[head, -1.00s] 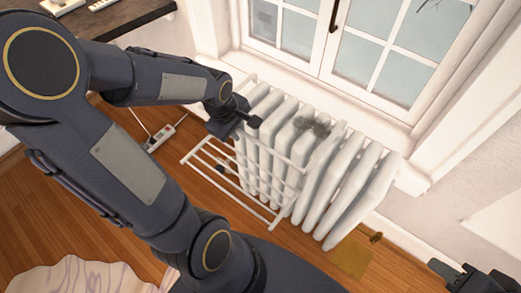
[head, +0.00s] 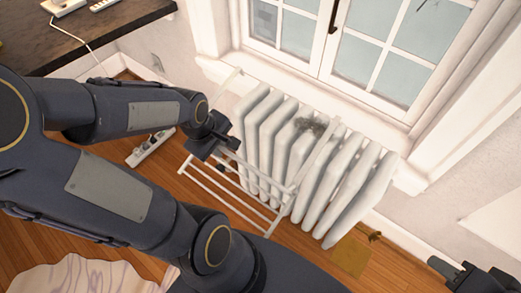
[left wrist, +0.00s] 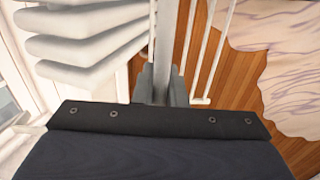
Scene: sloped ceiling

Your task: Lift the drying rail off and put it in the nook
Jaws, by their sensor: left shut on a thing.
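The drying rail (head: 222,197) is a white rack of thin bars at the left front of the white radiator (head: 290,150). My left gripper (head: 213,140) is shut on its upper left part, and the arm hides some of it. In the left wrist view a bar of the rail (left wrist: 208,50) runs beside the gripper (left wrist: 163,82), which is closed around a grey-looking bar. A white arm of the rail (head: 322,150) still lies across the radiator's front right. My right gripper (head: 468,277) is at the lower right edge, its jaws unclear. I cannot make out a nook.
A window (head: 350,50) with a sill stands behind the radiator. A dark desk (head: 95,35) is at the upper left. A white power strip (head: 150,147) lies on the floor to the left. A pale patterned rug (head: 85,270) covers the lower left floor.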

